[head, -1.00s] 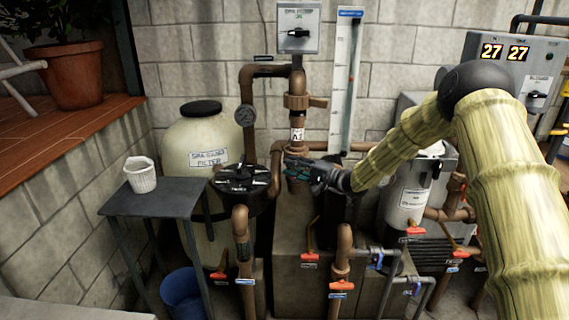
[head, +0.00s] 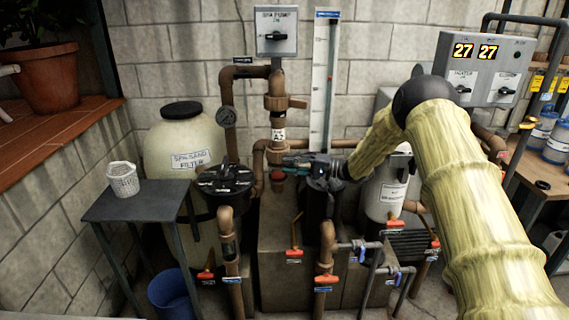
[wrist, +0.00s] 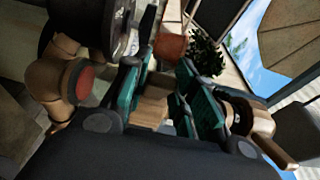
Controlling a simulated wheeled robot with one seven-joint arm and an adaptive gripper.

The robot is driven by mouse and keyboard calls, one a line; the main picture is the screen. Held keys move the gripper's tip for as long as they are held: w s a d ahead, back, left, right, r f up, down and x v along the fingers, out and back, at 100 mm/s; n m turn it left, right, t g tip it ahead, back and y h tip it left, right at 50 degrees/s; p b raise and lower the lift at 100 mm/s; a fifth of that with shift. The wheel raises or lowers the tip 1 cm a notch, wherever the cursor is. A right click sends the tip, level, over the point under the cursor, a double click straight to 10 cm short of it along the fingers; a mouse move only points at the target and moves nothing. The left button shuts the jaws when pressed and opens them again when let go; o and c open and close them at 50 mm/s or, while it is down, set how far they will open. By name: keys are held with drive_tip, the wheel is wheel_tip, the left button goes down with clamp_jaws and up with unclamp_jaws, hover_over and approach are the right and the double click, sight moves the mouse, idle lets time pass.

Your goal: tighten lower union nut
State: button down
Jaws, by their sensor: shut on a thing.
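The lower union nut (head: 277,155) is a brown collar on the vertical brown pipe, below a white tag marked A2 (head: 279,133). My gripper (head: 288,161) reaches it from the right, with its fingers at the collar. In the wrist view, the teal-padded fingers (wrist: 160,98) are closed on a brown piece (wrist: 152,108), which fits the nut. The fingers hide part of the nut, and its thread cannot be seen.
An upper brown union with a side handle (head: 280,103) is above. The black filter lid (head: 222,180) is close on the left, and a dark pump body (head: 322,200) stands below my wrist. Valves with red handles (head: 325,279) stand in front. A small table (head: 140,205) is at left.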

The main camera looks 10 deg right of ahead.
drive_tip(key=shift+w+d+f, duration=0.2)
drive_tip(key=shift+d+f, duration=0.7)
drive_tip(key=shift+d, duration=0.25)
drive_tip(key=shift+w+d, duration=0.1)
drive_tip(key=shift+d, duration=0.05)
drive_tip(key=c, duration=1.3)
unclamp_jaws()
drive_tip(key=shift+w+f, duration=0.1)
drive_tip(key=shift+f, duration=0.05)
drive_tip(key=shift+o, duration=0.7)
drive_tip(key=shift+w+f, duration=0.2)
drive_tip(key=shift+r, duration=0.2)
drive_tip(key=shift+r, duration=0.15)
